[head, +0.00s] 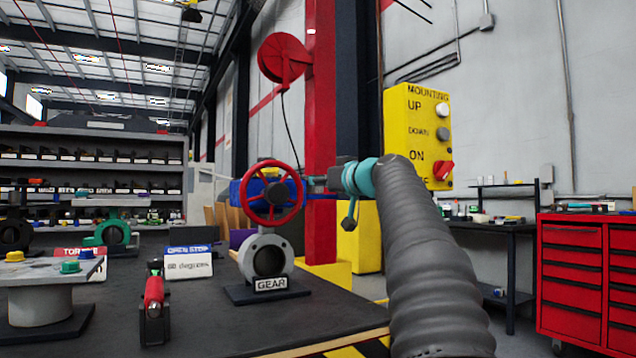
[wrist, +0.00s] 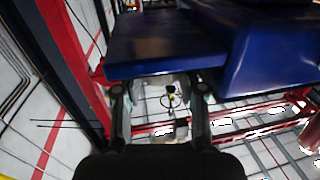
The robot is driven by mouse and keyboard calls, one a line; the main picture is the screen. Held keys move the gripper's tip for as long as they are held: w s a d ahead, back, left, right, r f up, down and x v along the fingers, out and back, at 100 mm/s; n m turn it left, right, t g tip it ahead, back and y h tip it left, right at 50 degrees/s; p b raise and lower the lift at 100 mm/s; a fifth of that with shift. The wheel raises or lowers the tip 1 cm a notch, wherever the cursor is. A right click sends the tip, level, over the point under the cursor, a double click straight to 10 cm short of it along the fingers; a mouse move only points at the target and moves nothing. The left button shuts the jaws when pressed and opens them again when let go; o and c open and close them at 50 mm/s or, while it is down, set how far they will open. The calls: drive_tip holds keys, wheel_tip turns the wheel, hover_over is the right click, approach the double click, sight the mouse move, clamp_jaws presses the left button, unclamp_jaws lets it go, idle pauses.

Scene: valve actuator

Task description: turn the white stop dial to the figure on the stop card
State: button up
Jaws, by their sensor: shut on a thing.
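The blue gear actuator (head: 243,190) with a red handwheel (head: 272,193) sits on a grey valve body on the bench, on a stand labelled GEAR. My gripper (head: 316,184) reaches in from the right at the actuator's right side. In the wrist view the two fingers stand on either side of a pale part under the blue housing (wrist: 150,50), and my gripper (wrist: 160,94) is shut on it. This appears to be the white stop dial; its marks cannot be read. In the head view the dial is hidden. The stop card (head: 188,262) reads OPEN STOP, apparently 88 degrees.
A red-handled tool (head: 154,296) stands at the bench front. A round grey pedestal (head: 40,303) with coloured caps is at left. A yellow switch box (head: 417,135) is behind my arm. A red tool cabinet (head: 575,265) stands at far right.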

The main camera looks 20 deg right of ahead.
drive_tip(key=shift+w+d+n+y, duration=0.1)
drive_tip(key=shift+d+n+y, duration=0.15)
drive_tip(key=shift+n+y, duration=0.5)
drive_tip(key=n+g+y+p, duration=0.1)
drive_tip(key=n+y+p, duration=0.1)
drive_tip(key=y, duration=0.1)
drive_tip(key=shift+d+r+g+y+p, duration=0.1)
drive_tip(key=shift+r+g+y+p, duration=0.15)
drive_tip(key=shift+g+p, duration=0.15)
drive_tip(key=shift+f+n+g+y+p, duration=0.15)
drive_tip(key=shift+n+g+y+p, duration=0.35)
drive_tip(key=shift+y, duration=0.3)
drive_tip(key=o, duration=0.9)
